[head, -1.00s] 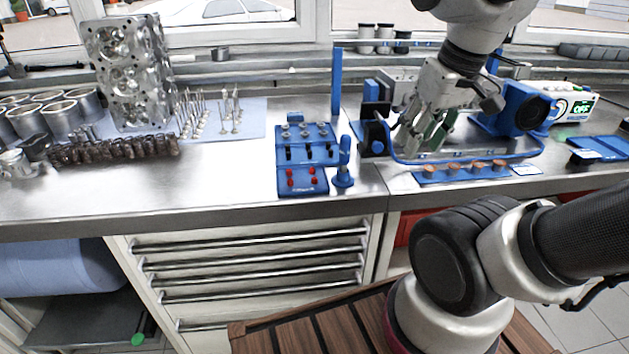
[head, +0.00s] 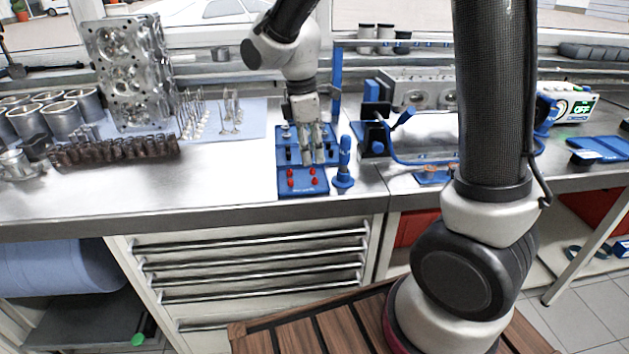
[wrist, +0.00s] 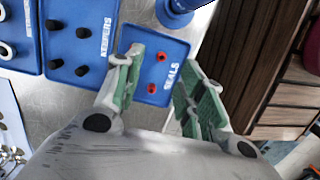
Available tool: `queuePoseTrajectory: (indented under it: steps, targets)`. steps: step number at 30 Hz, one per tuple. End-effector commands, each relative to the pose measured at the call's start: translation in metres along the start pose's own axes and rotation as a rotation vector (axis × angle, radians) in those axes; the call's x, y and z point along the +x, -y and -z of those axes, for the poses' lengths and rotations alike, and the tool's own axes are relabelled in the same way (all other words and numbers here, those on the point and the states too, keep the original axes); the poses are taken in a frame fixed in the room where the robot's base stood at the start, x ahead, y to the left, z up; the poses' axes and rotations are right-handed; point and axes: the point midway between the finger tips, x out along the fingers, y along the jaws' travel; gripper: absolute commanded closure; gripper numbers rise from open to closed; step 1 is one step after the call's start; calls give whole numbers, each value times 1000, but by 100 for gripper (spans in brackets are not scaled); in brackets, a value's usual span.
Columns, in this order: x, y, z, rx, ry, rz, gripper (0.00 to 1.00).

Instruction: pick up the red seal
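Several small red seals (head: 290,182) stand on the front blue tray (head: 303,191) in the head view. In the wrist view two red seals (wrist: 152,88) show on the blue tray labelled SEALS (wrist: 179,46), between the fingers. Any others are hidden there. My gripper (head: 313,160) is above the blue trays, just behind and above the seals in the head view. In the wrist view my gripper (wrist: 158,65) has its green-padded fingers apart with nothing held between them.
The KEEPERS tray (wrist: 75,40) with black pegs adjoins the seals tray. A blue upright tool (head: 343,165) stands close to its right. A cylinder head (head: 128,75) and valves stand to the left. The bench front edge is close by.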

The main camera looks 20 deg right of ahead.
Motion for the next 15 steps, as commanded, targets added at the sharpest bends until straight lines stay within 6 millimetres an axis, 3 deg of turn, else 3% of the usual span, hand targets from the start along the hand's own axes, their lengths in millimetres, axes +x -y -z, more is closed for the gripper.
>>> queuePoseTrajectory:
  steps: [12,15]
  targets:
    - [60,4,2,4,2,3,61]
    - [66,4,2,4,1,2,61]
